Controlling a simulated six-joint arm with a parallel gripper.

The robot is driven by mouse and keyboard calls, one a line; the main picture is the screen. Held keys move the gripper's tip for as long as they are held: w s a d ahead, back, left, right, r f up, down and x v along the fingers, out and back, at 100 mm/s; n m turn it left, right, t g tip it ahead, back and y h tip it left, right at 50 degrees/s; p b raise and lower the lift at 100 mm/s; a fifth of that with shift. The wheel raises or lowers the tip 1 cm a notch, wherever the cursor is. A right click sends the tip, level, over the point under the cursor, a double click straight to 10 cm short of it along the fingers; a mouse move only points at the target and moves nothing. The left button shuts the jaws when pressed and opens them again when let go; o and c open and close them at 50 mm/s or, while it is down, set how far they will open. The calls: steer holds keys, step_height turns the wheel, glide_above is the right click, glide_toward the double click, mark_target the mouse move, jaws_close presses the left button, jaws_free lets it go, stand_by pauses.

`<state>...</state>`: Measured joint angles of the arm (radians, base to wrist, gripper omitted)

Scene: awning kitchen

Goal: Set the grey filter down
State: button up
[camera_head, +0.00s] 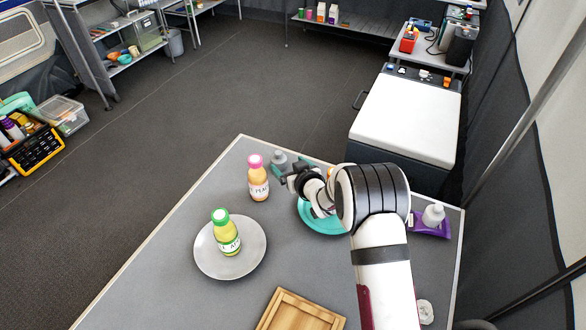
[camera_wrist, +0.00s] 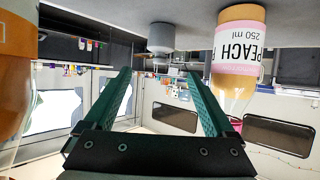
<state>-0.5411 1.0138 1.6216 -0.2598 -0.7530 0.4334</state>
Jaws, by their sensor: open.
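The grey filter (camera_head: 279,159) stands on the grey table near its far edge, just beyond my gripper (camera_head: 282,175). In the wrist view, which is upside down, the filter (camera_wrist: 160,38) sits on the tabletop ahead of my gripper (camera_wrist: 159,73). The two green fingers are apart, with nothing between them. The filter looks clear of both fingertips. In the head view my gripper partly covers the area beside the filter.
A peach bottle (camera_head: 258,180) stands close left of my gripper. A teal plate (camera_head: 318,222) lies under my arm. A grey plate (camera_head: 208,262) holds a green-capped bottle (camera_head: 226,235). A wooden tray (camera_head: 300,312) and a purple pack (camera_head: 430,229) are nearer and right.

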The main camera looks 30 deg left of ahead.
steer(key=shift+v, duration=1.9)
steer(key=s+d+r+m+g+h, duration=0.1)
steer(key=s+d+r+m+h, duration=0.2)
steer(key=d, duration=0.5)
steer(key=s+d+r+m+g+h, duration=0.1)
steer(key=s+d+r+g+h, duration=0.15)
steer(key=s+d, duration=0.45)
steer(key=s+d+r+m+h, duration=0.2)
steer(key=s+d+r+h, duration=0.1)
steer(key=d, duration=0.6)
steer(key=s+d+r+m+g, duration=0.2)
steer(key=s+d+m, duration=0.2)
steer(key=s, duration=0.6)
steer(key=s+d+r+m+g, duration=0.3)
steer(key=s+m, duration=0.1)
steer(key=s, duration=0.6)
steer(key=shift+s+d, duration=0.35)
steer(key=shift+d, duration=0.05)
